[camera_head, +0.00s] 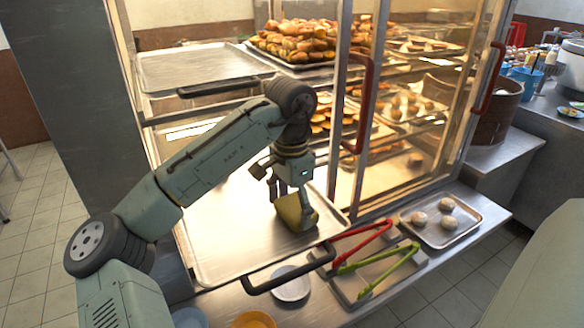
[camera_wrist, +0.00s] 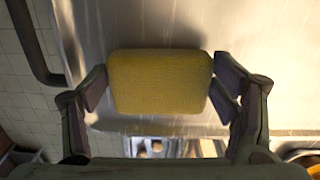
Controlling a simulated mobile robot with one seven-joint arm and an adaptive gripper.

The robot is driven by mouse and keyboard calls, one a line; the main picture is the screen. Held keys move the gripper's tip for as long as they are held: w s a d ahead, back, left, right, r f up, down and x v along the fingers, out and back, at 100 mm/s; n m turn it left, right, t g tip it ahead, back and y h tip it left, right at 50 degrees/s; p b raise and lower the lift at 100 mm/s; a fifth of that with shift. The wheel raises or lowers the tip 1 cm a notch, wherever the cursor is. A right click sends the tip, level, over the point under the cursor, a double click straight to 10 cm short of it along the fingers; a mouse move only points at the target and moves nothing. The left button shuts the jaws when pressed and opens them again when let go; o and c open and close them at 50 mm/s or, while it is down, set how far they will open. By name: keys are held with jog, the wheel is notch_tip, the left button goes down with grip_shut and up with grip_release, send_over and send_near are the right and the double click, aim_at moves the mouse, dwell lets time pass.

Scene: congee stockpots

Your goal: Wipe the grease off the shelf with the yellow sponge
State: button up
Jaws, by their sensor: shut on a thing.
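My gripper (camera_head: 292,202) is shut on the yellow sponge (camera_head: 297,213), low over the shelf (camera_head: 215,250), a shiny metal sheet that juts out of the glass cabinet. In the wrist view the sponge (camera_wrist: 160,82) sits level between both fingers of my gripper (camera_wrist: 160,88), and the shelf (camera_wrist: 150,25) fills the view beyond it. I cannot tell whether the sponge touches the shelf. Faint streaks and pale specks show on the metal, but I make out no clear grease patch.
A black handle (camera_head: 290,270) runs along the shelf's front. Before the cabinet lie red tongs (camera_head: 362,240), green tongs (camera_head: 375,268) on a tray, and a tray of buns (camera_head: 442,240). Upper shelves hold pastries (camera_head: 300,42). A white plate (camera_head: 291,287) sits below the handle.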

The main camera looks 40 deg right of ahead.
jog(key=r, duration=0.3)
jog(key=shift+a+r, duration=0.25)
jog(key=shift+r, duration=2.2)
